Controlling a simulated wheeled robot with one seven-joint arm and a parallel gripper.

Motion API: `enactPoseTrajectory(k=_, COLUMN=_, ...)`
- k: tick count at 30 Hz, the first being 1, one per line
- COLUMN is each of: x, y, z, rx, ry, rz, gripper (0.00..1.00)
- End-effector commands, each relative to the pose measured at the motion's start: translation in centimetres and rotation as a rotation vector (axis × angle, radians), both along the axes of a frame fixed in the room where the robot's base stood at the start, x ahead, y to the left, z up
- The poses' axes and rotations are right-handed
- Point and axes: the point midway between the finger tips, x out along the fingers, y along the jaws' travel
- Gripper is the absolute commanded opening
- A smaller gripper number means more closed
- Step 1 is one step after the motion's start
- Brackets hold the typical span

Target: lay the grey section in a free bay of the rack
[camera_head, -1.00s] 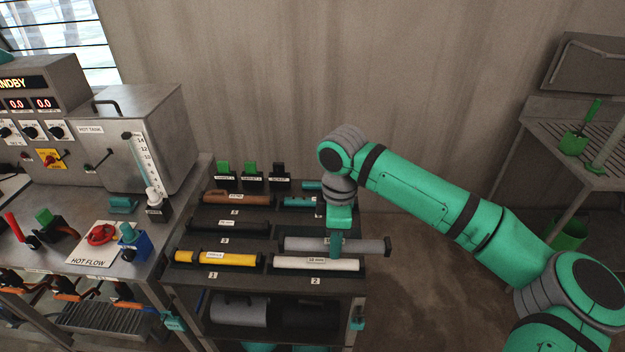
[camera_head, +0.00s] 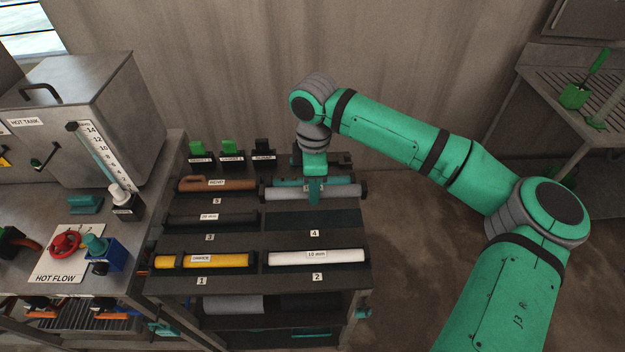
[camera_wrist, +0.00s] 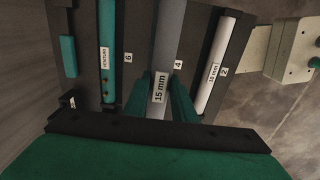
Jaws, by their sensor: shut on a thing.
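The grey section (camera_head: 318,193), a tube labelled 15 mm in the wrist view (camera_wrist: 166,55), is held across my gripper (camera_head: 314,190), which is shut on its middle. It runs parallel to the rack's bays, with dark ends. The rack (camera_head: 330,281) has numbered bays. Bay 4 (camera_head: 314,220) shows dark and empty just in front of the section in the head view. The section's height above the rack is hard to tell. A teal section (camera_wrist: 107,80) lies in bay 6, partly hidden in the head view. A white section (camera_head: 317,258) lies in bay 2.
A yellow section (camera_head: 215,260) lies in bay 1, a dark one (camera_head: 213,218) in bay 3 and a brown one (camera_head: 205,184) in bay 5. Small green and black blocks (camera_head: 229,148) stand behind. The hot tank bench (camera_head: 130,240) adjoins on the left.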

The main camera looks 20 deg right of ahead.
Motion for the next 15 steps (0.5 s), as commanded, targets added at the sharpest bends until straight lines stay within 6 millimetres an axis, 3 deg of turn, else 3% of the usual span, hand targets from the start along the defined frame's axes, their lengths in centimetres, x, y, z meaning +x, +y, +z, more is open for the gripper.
enactPoseTrajectory(k=9, x=0.0, y=0.1, z=-3.7, rx=0.002, ry=0.001, rz=0.000, gripper=0.00)
enactPoseTrajectory(k=15, x=0.0, y=0.0, z=-5.2, rx=0.002, ry=0.000, rz=0.001, gripper=0.00)
